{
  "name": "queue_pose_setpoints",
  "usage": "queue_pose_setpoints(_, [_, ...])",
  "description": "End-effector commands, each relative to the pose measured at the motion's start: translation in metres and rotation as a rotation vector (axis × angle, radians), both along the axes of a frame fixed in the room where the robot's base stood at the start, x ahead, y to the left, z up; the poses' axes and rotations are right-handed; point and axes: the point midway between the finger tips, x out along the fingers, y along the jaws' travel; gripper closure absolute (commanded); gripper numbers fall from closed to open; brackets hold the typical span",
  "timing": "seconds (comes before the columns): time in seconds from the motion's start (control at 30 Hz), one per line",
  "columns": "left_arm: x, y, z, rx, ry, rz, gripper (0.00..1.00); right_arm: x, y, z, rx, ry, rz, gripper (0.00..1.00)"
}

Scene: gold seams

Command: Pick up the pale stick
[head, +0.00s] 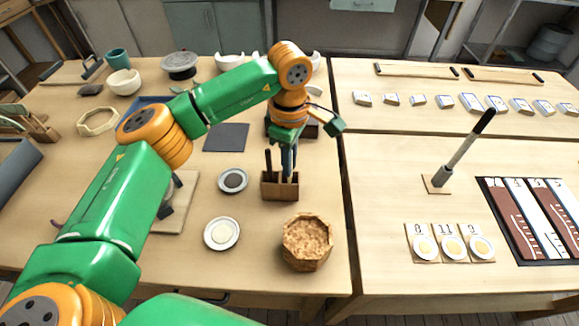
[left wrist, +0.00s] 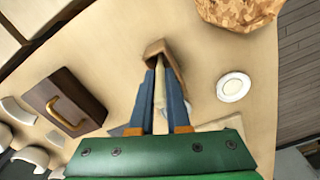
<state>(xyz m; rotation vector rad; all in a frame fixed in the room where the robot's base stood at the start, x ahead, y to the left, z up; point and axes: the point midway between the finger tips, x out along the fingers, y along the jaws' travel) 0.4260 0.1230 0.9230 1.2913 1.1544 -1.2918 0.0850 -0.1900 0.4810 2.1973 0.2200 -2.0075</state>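The pale stick (left wrist: 159,88) shows in the left wrist view, between the two blue fingers of my left gripper (left wrist: 159,82). It stands in a small wooden holder (left wrist: 163,48). In the head view my left gripper (head: 288,165) points down into the holder (head: 280,192), and the stick is hidden behind it. The fingers lie close along both sides of the stick; whether they press on it I cannot tell. A dark stick (head: 268,162) stands in the left of the holder. My right gripper is not in view.
A wooden box with a handle (left wrist: 62,103) is close by. A gap between tables runs to the right.

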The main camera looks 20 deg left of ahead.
Motion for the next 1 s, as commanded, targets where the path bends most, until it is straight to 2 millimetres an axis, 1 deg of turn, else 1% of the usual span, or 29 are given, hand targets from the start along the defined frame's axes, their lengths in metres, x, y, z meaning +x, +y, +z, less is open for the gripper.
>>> queue_pose_setpoints(0.33, [0.000,0.000,0.000,0.000,0.000,0.000,1.00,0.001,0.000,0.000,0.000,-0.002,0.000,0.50])
queue_pose_setpoints(0.4, [0.001,0.000,0.004,0.000,-0.003,0.000,1.00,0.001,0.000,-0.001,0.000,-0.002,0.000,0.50])
queue_pose_setpoints(0.47, [0.001,0.000,0.014,-0.001,-0.005,0.000,1.00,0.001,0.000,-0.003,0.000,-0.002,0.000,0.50])
queue_pose_setpoints(0.6, [0.001,-0.001,0.053,-0.002,-0.008,0.001,1.00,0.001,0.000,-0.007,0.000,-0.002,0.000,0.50])
queue_pose_setpoints(0.73, [0.001,0.000,0.085,0.000,-0.004,0.001,1.00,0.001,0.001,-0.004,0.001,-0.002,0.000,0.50])
queue_pose_setpoints(0.83, [0.000,0.000,0.098,0.000,-0.002,0.000,1.00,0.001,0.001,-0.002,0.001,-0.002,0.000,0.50])
queue_pose_setpoints(1.0, [0.000,0.000,0.101,0.000,0.000,-0.001,1.00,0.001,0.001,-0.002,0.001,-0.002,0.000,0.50])
